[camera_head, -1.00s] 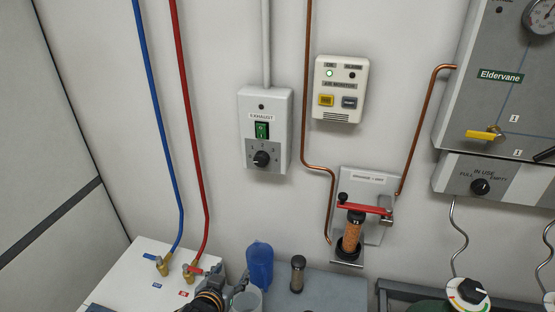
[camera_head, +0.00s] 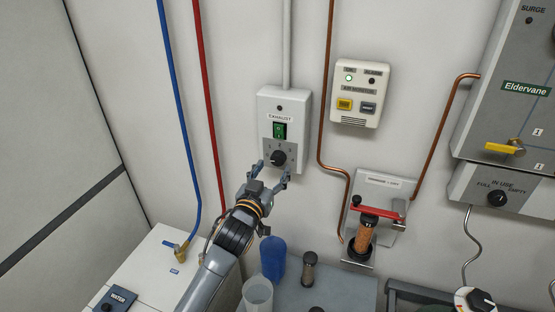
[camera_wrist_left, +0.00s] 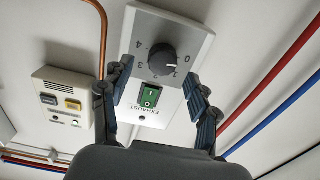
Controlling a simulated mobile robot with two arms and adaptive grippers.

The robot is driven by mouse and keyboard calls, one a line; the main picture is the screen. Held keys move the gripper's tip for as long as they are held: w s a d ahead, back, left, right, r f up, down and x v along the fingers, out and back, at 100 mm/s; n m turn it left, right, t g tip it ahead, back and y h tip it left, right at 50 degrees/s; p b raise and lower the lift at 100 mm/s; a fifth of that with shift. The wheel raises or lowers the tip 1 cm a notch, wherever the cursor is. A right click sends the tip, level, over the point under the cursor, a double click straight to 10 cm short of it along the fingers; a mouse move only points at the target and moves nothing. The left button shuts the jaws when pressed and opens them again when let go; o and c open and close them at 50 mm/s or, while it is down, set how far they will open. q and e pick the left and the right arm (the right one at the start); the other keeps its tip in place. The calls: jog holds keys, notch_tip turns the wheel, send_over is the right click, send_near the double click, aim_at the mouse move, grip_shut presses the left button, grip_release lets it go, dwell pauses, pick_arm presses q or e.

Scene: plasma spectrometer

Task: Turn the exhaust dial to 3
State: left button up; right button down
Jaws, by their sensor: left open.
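The exhaust dial (camera_head: 278,158) is a round black knob at the bottom of a white wall box (camera_head: 301,104) labelled EXHAUST. It also shows in the left wrist view (camera_wrist_left: 162,60), upside down, with numbers around it including 0 and 4. Which number its mark points to is too small to tell surely. A green switch (camera_head: 279,130) is above the knob. My left gripper (camera_head: 270,174) is open just in front of and below the dial. In the wrist view its fingers (camera_wrist_left: 158,76) stand on either side of the knob, apart from it and empty. My right gripper is out of view.
An air monitor (camera_head: 358,92) and a copper pipe (camera_head: 324,120) are right of the box. Red (camera_head: 207,100) and blue (camera_head: 176,100) pipes run down at left. A blue container (camera_head: 272,258) and a clear cup (camera_head: 257,292) stand below, near my left arm.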

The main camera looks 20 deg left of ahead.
aim_at(277, 161)
pick_arm(q)
jog(key=shift+w, duration=1.65)
jog(key=c, duration=1.2)
